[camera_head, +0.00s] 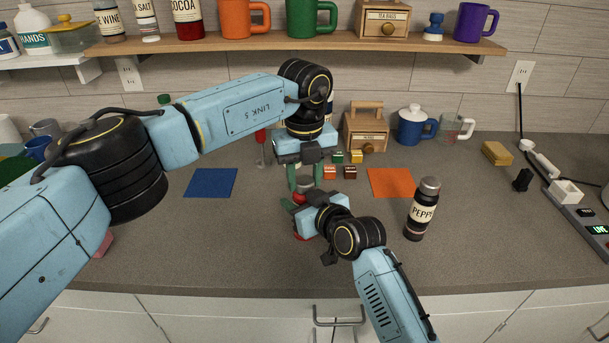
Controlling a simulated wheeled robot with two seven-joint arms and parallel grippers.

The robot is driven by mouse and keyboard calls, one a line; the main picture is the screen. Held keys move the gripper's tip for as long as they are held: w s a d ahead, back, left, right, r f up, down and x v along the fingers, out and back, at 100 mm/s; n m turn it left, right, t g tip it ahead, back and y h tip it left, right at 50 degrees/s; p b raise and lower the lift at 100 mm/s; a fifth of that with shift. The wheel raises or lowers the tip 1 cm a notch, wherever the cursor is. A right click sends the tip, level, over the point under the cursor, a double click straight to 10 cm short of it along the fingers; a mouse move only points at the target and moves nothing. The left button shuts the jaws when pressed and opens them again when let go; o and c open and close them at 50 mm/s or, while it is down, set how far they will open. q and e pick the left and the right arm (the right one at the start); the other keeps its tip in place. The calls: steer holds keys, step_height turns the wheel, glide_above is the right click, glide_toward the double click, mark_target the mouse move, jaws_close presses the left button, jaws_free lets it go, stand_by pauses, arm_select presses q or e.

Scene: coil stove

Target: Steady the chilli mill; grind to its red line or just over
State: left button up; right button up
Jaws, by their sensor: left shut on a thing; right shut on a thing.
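The chilli mill stands on the grey counter in front of me, mostly hidden by my grippers. Its grey top (305,183) shows between the fingers of my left gripper (305,178), which reaches down from above and is shut on it. My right gripper (294,204) comes in from the front and is shut on the mill's body lower down. Small red parts of the mill show beside the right gripper. The red line and the level of the grounds cannot be made out.
A dark pepper bottle (422,209) stands to the right. A blue mat (211,183) lies left and an orange mat (391,183) right. Small coloured blocks (330,173), a wooden box (366,131) and a blue lidded pot (411,126) are behind.

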mark_target(304, 180)
arm_select(q)
steer(key=shift+m, duration=1.5)
steer(key=o, duration=1)
step_height(304, 180, up, 12)
